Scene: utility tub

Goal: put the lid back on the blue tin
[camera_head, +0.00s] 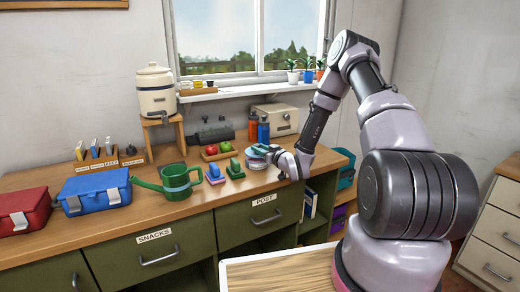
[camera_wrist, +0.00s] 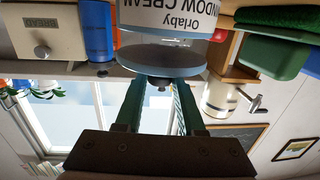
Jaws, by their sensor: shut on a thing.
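The blue tin (camera_head: 257,163) stands on the wooden counter near its front edge. In the wrist view, which is upside down, its white label (camera_wrist: 180,14) reads "Orlaby WINDOW CREAM". The round lid (camera_wrist: 165,62) has a light blue rim and a small dark knob. My gripper (camera_wrist: 160,88) has its teal fingers shut on the lid by that knob. In the head view my gripper (camera_head: 273,153) comes in from the right and partly hides the tin.
Behind are a fruit tray (camera_head: 218,154), an orange bottle (camera_head: 253,127), a blue bottle (camera_head: 263,131) and a bread box (camera_head: 276,118). Blue (camera_head: 95,192) and red (camera_head: 22,210) boxes stand far left.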

